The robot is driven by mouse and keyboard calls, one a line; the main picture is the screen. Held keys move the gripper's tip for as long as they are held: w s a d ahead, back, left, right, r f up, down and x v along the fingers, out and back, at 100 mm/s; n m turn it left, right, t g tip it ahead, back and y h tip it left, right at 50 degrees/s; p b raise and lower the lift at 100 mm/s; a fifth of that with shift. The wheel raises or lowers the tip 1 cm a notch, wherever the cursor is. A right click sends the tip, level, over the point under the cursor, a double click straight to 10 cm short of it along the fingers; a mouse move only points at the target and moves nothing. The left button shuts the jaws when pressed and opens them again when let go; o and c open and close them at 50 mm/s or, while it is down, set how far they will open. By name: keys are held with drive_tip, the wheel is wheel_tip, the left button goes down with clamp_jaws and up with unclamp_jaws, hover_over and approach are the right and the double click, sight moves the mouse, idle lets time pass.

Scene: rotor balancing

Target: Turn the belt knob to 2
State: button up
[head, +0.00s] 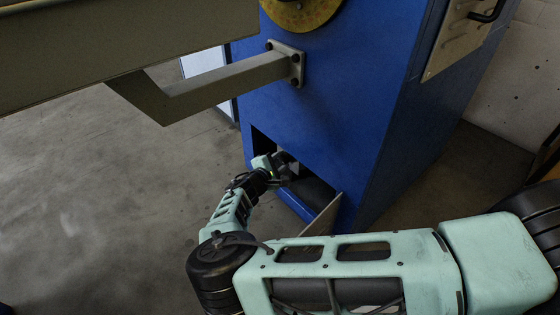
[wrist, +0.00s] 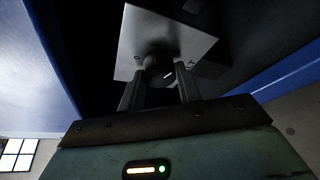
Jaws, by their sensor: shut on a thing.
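The belt knob (wrist: 158,70) is a dark round knob with a short white mark, in front of a pale square plate (wrist: 195,42) in the wrist view. My gripper (wrist: 160,88) is shut on the knob, one finger on each side. The white mark points to the upper right in the wrist view. No numbers are readable on the plate. In the head view my gripper (head: 279,174) reaches into the low opening of the blue machine (head: 335,120); the knob cannot be made out there.
The opening has blue edges around my wrist, and a dark cylinder (head: 312,190) lies inside. A pale panel (head: 322,217) stands at its right side. A grey beam (head: 225,85) juts out above. The concrete floor (head: 110,220) at left is clear.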

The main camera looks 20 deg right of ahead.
drive_tip(key=shift+f+m+t, duration=0.1)
drive_tip(key=shift+m+t, duration=0.3)
drive_tip(key=shift+m, duration=0.1)
idle(0.3)
drive_tip(key=o, duration=1)
drive_tip(key=p+v, duration=0.6)
drive_tip(key=v, duration=1.1)
drive_tip(key=shift+a+p, duration=0.25)
drive_tip(key=shift+p, duration=0.1)
drive_tip(key=shift+s, duration=0.1)
